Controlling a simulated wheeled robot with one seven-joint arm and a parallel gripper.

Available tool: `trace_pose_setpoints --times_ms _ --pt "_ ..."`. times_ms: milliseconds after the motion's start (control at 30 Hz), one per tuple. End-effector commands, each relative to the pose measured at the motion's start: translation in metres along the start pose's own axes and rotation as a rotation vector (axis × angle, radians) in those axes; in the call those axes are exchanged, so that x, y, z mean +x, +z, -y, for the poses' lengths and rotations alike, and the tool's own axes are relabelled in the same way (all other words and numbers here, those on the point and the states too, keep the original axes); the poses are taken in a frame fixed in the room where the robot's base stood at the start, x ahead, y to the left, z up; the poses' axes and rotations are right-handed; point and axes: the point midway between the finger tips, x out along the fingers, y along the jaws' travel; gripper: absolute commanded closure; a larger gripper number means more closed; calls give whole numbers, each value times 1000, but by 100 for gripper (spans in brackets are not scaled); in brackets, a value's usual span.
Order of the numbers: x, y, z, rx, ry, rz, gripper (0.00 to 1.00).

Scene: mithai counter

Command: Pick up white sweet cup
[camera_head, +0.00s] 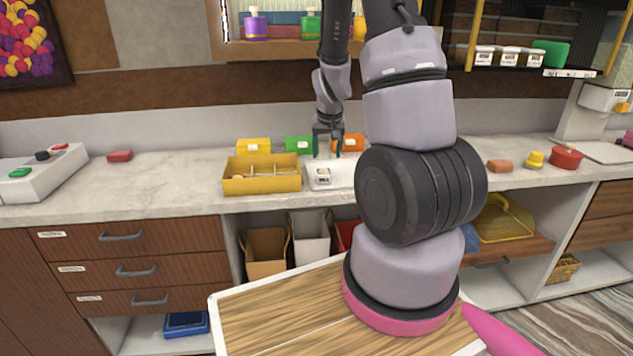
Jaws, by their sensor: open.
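My gripper (327,150) is open and points down over the counter, in the middle of the view. Right below it is a low white container (324,183) with a small dark-marked label on its front. Part of the container is hidden behind my arm. I cannot tell whether this is the white sweet cup or a tray for it, nor whether my fingertips touch anything. No other clear white cup shows near the gripper.
A yellow tray (262,186) with dividers stands just left of the white container. Yellow (253,146), green (297,145) and orange (352,143) boxes stand behind. A red block (120,156) lies left on the counter (160,180), with clear room around it.

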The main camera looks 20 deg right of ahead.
Motion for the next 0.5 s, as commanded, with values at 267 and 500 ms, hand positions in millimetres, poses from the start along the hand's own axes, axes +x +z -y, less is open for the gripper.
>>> trace_pose_setpoints --times_ms 267,500 --pt "42 1 -1 -1 3 4 28" --pt "60 0 0 0 2 3 28"
